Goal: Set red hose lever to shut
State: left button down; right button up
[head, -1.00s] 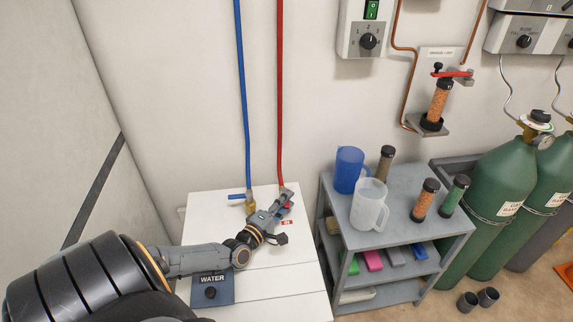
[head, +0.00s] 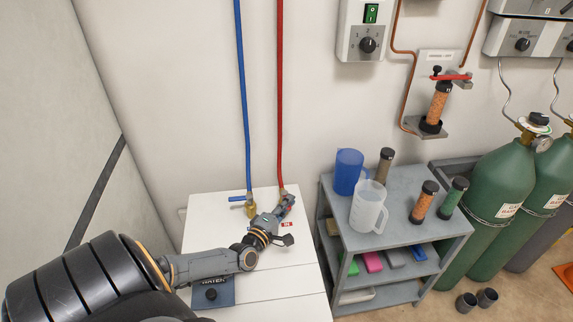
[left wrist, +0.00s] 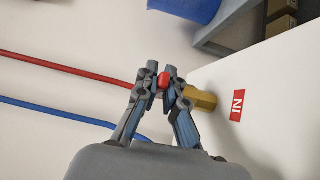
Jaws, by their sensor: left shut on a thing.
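The red hose (head: 280,100) runs down the wall to a valve at the back of the white cabinet (head: 205,215). My left gripper (head: 289,202) is at that valve and hides most of it in the head view. In the left wrist view, my left gripper (left wrist: 164,76) is shut on the red lever (left wrist: 164,81), of which a small red part shows between the fingertips. A brass fitting (left wrist: 202,98) is just right of the fingers. The lever's exact angle cannot be told. My right gripper is not in view.
The blue hose (head: 241,100) ends left of it at a brass valve (head: 251,209) with a blue lever (head: 237,199). A red IN label (left wrist: 238,104) is on the cabinet. A grey cart (head: 400,235) with a blue jug (head: 349,172) and a clear jug (head: 368,207) stands to the right.

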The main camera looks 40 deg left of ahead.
pick_arm(q)
jog(key=y, duration=0.1)
jog(key=n+y+p, duration=0.1)
jog(key=n+g+y+p, duration=0.1)
jog(key=shift+w+d+r+y, duration=0.15)
jog(key=shift+w+d+y, duration=0.15)
jog(key=shift+w+d, duration=0.1)
jog(key=shift+w+d+n+g+y+p, duration=0.1)
jog(key=shift+w+n+g+y+p, duration=0.15)
jog(key=shift+n+g+y+p, duration=0.6)
jog(key=shift+w+f+n+g+y+b, duration=0.2)
jog(key=shift+f+n+g+y+b, duration=0.1)
jog(key=shift+n+y, duration=0.5)
jog(key=n+g+y, duration=0.1)
jog(key=w+n+g+y+b, duration=0.1)
jog(key=y, duration=0.1)
jog(key=shift+f+n+g, duration=0.15)
jog(key=shift+n+g, duration=0.1)
jog(key=n+g+y+b, duration=0.2)
jog(key=b, duration=0.1)
jog(key=shift+w, duration=0.35)
jog(key=shift+w+n+g+y+b, duration=0.25)
jog(key=shift+n+g+y+b, duration=0.55)
jog(key=shift+g, duration=0.5)
jog(key=shift+a+r, duration=0.2)
jog(key=c, duration=1.4)
grip_release()
jog(key=shift+c, duration=0.2)
